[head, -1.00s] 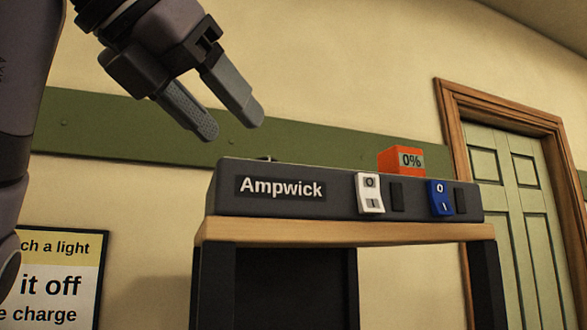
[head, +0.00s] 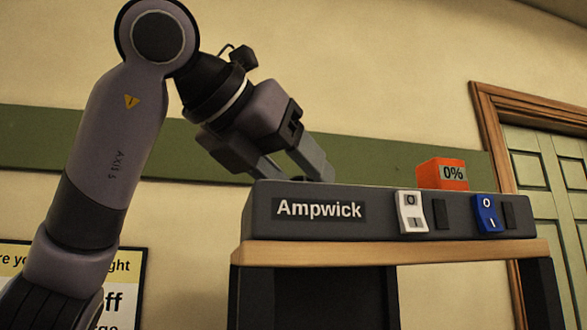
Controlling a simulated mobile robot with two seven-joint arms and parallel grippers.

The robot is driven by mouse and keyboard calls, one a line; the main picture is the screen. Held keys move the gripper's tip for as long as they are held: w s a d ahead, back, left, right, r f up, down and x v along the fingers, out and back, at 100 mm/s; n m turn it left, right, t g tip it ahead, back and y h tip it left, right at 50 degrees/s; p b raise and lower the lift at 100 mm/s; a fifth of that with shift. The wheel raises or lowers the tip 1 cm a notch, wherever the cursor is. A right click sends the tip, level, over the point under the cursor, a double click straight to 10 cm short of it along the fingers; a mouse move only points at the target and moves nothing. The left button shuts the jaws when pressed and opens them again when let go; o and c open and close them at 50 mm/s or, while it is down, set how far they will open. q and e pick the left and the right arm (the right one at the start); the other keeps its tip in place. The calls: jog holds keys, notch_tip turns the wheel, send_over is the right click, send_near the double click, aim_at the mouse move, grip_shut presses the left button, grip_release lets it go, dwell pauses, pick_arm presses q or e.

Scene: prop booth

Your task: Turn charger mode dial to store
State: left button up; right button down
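The dark grey Ampwick charger unit (head: 375,235) sits on a wooden-topped stand. Its front carries a white rocker switch (head: 412,212) and a blue rocker switch (head: 487,213), each marked O and I. An orange block (head: 442,174) reading 0% stands on top. No mode dial shows; the top surface is hidden by the low viewpoint. My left gripper (head: 300,178) points down at the unit's top left end, its fingers apart. Its fingertips are partly hidden behind the top edge, so contact cannot be told. My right gripper is not in view.
The stand has a wooden top (head: 390,252) and dark legs. A framed sign (head: 125,290) hangs on the wall at lower left, partly behind my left arm. A green door (head: 550,190) with a brown frame is at the right.

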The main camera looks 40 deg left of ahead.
pick_arm(q)
jog(key=c, duration=1.1)
jog(key=shift+o, duration=0.2)
jog(key=shift+a+m+h, duration=0.1)
jog(key=shift+m+h, duration=0.2)
jog(key=m+h, duration=0.1)
jog(key=h, duration=0.1)
jog(key=m+g+h, duration=0.1)
jog(key=m+h, duration=0.1)
jog(key=m+g+h, duration=0.1)
jog(key=m+h, duration=0.1)
jog(key=shift+w+a, duration=0.15)
jog(key=shift+a, duration=0.2)
jog(key=m+g+h, duration=0.2)
jog(key=m, duration=0.1)
jog(key=m+g+h, duration=0.2)
jog(key=m, duration=0.1)
jog(key=shift+w+a+g, duration=0.15)
jog(key=shift+w+g, duration=0.05)
jog(key=shift+g, duration=0.2)
jog(key=shift+h, duration=0.4)
jog(key=o, duration=1.1)
jog(key=shift+c, duration=0.2)
